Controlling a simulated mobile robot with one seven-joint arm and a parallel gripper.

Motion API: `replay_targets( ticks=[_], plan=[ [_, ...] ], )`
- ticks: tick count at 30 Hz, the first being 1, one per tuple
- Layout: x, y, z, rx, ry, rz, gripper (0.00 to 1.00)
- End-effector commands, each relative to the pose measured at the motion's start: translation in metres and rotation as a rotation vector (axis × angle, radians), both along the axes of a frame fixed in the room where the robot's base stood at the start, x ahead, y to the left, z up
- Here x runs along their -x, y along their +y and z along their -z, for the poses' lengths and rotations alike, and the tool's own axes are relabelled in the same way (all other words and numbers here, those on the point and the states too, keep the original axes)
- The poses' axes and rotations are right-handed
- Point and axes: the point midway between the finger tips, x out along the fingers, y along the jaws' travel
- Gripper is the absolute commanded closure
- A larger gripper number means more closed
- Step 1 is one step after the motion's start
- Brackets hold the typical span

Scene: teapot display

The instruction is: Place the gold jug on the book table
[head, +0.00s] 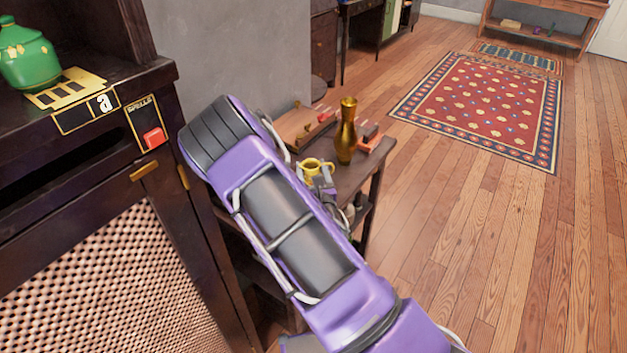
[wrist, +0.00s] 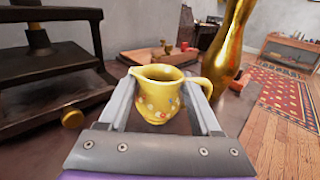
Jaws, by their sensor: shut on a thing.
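The gold jug (wrist: 160,98), a small yellow-gold pitcher with a flower pattern, is upright between the fingers of my gripper (wrist: 166,88) in the wrist view. My gripper is shut on it, with the handle towards the right. In the head view the jug (head: 314,167) shows just past the end of my arm, over the dark wooden table (head: 355,183). I cannot tell whether its base touches the table top. My arm hides much of the table and most of the gripper.
A tall gold vase (head: 346,135) stands close to the jug's right. A wooden tray (head: 292,132) and an orange-red item (head: 369,142) lie behind. A dark press (wrist: 45,75) fills the wrist view's left. A cabinet with a green pot (head: 27,55) stands left. Floor at right is clear.

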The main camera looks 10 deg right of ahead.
Motion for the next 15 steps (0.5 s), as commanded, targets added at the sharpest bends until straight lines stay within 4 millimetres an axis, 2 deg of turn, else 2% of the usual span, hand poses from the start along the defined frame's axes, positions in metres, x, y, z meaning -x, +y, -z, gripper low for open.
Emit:
replay_targets(
  ticks=[9, 15],
  plan=[
    [0.000, -0.001, 0.037, 0.000, -0.001, 0.002, 0.95],
    [0.000, 0.000, 0.037, 0.000, -0.001, 0.001, 0.95]
  ],
)
